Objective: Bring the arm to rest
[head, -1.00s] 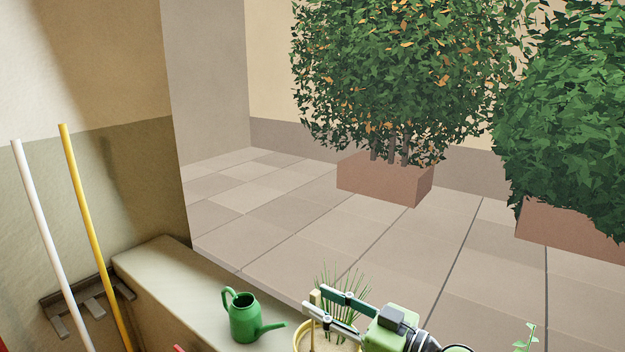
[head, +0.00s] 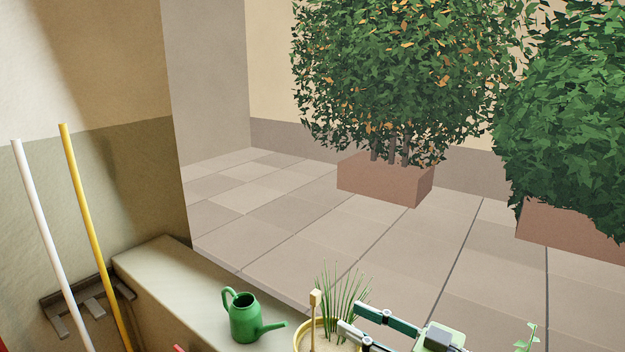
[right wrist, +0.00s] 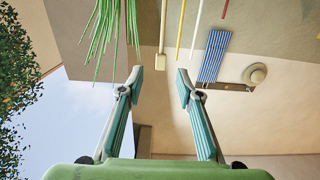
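My right gripper (head: 350,316) is at the bottom of the head view. Its two fingers are spread, with nothing between the tips, in the right wrist view (right wrist: 160,80). It is to the right of a pale wooden handle (head: 315,305) that stands upright in a yellow pot (head: 299,338). The handle also shows beyond the fingertips in the right wrist view (right wrist: 161,40). Its lower end is hidden. Green grassy leaves (head: 342,292) rise from the pot, behind the fingers in the head view. My left gripper is not in view.
A green watering can (head: 243,318) stands on the ledge (head: 170,267) left of the pot. White (head: 38,225) and yellow (head: 88,220) poles lean by a wall rack (head: 70,298). A small green sprig (head: 530,338) shows at lower right.

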